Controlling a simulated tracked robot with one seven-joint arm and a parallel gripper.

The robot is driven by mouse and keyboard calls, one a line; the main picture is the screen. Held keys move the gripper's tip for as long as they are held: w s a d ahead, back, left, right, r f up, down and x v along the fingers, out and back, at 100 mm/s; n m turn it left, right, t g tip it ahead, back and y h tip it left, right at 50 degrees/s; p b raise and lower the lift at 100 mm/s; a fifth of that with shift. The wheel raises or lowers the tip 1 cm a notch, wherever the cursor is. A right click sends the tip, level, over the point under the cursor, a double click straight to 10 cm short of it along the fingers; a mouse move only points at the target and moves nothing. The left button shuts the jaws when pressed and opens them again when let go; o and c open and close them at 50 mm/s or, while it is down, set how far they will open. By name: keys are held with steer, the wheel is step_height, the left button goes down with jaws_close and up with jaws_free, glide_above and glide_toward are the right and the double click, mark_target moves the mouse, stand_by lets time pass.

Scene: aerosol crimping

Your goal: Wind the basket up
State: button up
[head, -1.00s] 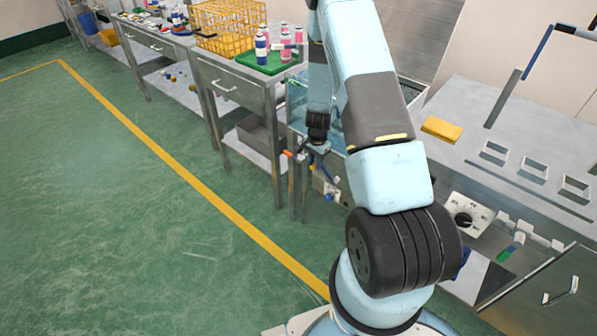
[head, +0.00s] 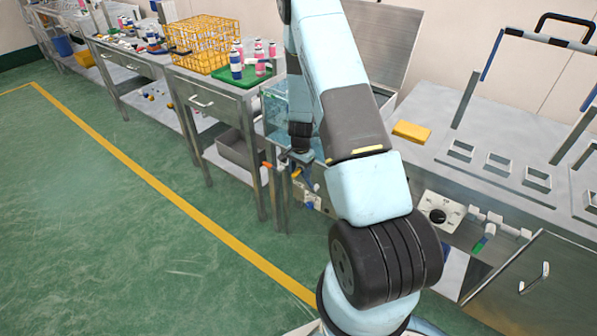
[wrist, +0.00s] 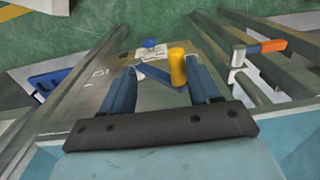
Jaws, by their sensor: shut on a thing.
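My gripper (wrist: 160,74) points down at the front of the glass-sided tank (head: 276,108). In the wrist view its two blue fingers stand either side of a blue crank arm with a yellow handle (wrist: 178,67). The gripper is shut on the handle, which sits close to the right finger; the exact contact is hard to see. In the head view my gripper (head: 304,160) is small and partly hidden. A yellow wire basket (head: 203,45) stands on the steel table left of the tank. No basket is clearly visible inside the tank, which my arm partly covers.
An orange-ended lever (wrist: 266,47) is right of the gripper in the wrist view. A green tray (head: 258,76) with several small cans stands beside the basket. A steel bench (head: 440,150) with a yellow block (head: 411,131) lies right. The green floor at left is clear.

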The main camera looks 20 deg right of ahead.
steer(key=shift+s+d+f+g, duration=0.15)
steer(key=shift+s+d+f, duration=0.1)
steer(key=shift+s, duration=0.2)
steer(key=shift+s+d+f+g, duration=0.15)
steer(key=shift+s+d+f, duration=0.1)
steer(key=shift+s, duration=0.2)
jaws_close()
steer(key=shift+o, duration=1.9)
jaws_free()
steer(key=o, duration=0.3)
steer(key=shift+w+a+r, duration=0.1)
steer(key=shift+w+a, duration=0.15)
steer(key=shift+r, duration=0.1)
step_height(320, 180, up, 14)
steer(key=shift+f, duration=0.2)
